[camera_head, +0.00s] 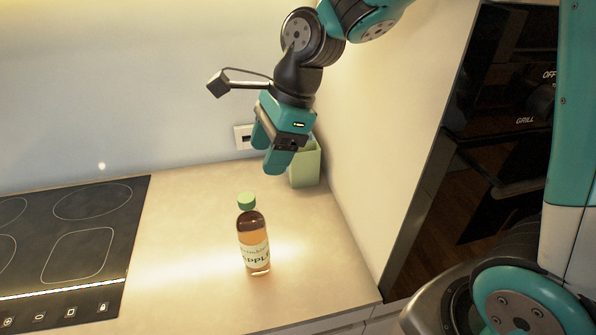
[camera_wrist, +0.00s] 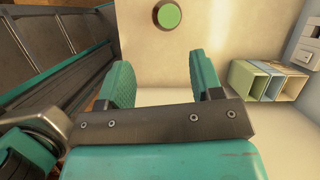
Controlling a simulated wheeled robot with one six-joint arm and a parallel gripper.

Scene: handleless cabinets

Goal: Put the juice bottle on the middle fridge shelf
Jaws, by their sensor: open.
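The juice bottle (camera_head: 254,242) stands upright on the counter in the head view, with a green cap and an apple label. In the wrist view its round green cap (camera_wrist: 168,15) shows from above, beyond the fingertips near the top edge. My gripper (camera_head: 267,157) is open and empty above the counter, behind and higher than the bottle, not touching it. Its two teal fingers also show in the wrist view (camera_wrist: 163,80) with a gap between them. No fridge or fridge shelf can be made out.
A black cooktop (camera_head: 75,240) lies to the left of the bottle. A light green container (camera_head: 305,165) stands at the back by the wall, close to my gripper. A wall socket (camera_head: 243,136) is behind. A dark oven (camera_head: 500,130) is on the right. The counter around the bottle is clear.

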